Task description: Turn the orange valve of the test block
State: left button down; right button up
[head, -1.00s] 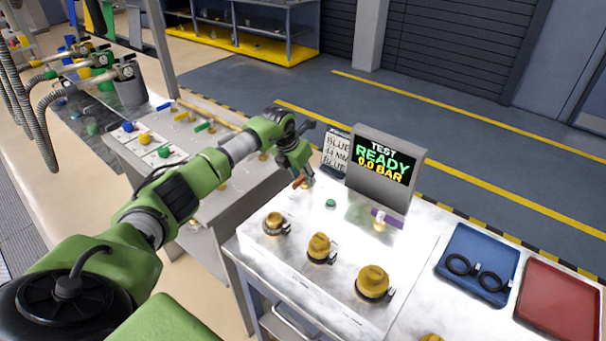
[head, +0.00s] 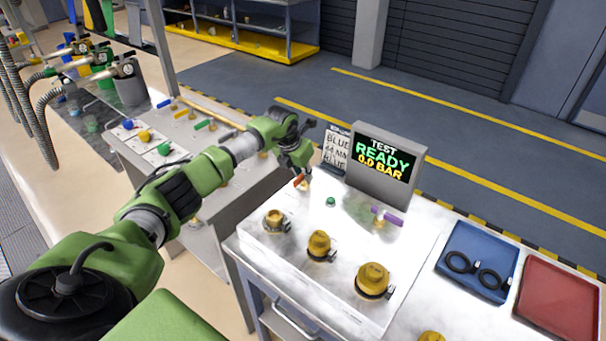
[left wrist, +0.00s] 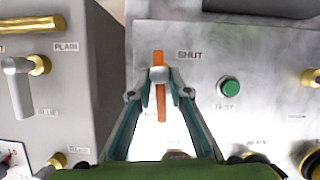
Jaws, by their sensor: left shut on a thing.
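The test block (head: 285,252) is a pale bench-top unit. Its orange valve (head: 298,181) sits at the back left corner, beside a green button (head: 330,202). In the left wrist view the orange handle (left wrist: 160,110) stands upright in the picture, below and left of a "SHUT" label (left wrist: 190,55). My left gripper (head: 303,168) is at the valve. Its fingers (left wrist: 159,78) close in from both sides on the handle near its hub. In the head view the gripper partly covers the valve. My right gripper is not in view.
A screen (head: 385,165) reads "TEST READY 0.0 BAR". A purple-handled valve (head: 387,216) and several brass fittings (head: 319,244) stand on the block. A blue tray (head: 477,263) with black rings and a red tray (head: 558,300) lie right. Another valve panel (head: 165,135) stands left.

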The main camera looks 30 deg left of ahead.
pick_arm(q)
jog(key=shift+d+n+y, duration=0.1)
jog(key=shift+n+y, duration=0.3)
jog(key=shift+n, duration=0.6)
jog(key=shift+w+d+n+y+b, duration=0.1)
jog(key=shift+n+y+b, duration=0.25)
jog(key=shift+n, duration=0.45)
jog(key=n+b, duration=0.1)
jog(key=n, duration=0.1)
jog(key=n+y+b, duration=0.1)
jog(key=shift+w+d+f+n+g, duration=0.1)
jog(key=shift+w+d+n+g, duration=0.1)
jog(key=shift+n+g, duration=0.2)
jog(key=n+y+b, duration=0.1)
jog(key=n+b, duration=0.1)
jog(key=n+g+b, duration=0.1)
jog(key=n+b, duration=0.2)
jog(key=shift+w+d+g+y, duration=0.15)
jog(key=shift+w+g+y, duration=0.05)
jog(key=shift+g+y, duration=0.15)
jog(key=shift+w+n+g+b, duration=0.15)
jog(key=shift+n+g+b, duration=0.6)
jog(key=shift+n+b, duration=1.3)
jog(key=shift+r+n, duration=0.2)
jog(key=shift+n, duration=0.05)
jog(key=c, duration=1.9)
grip_release()
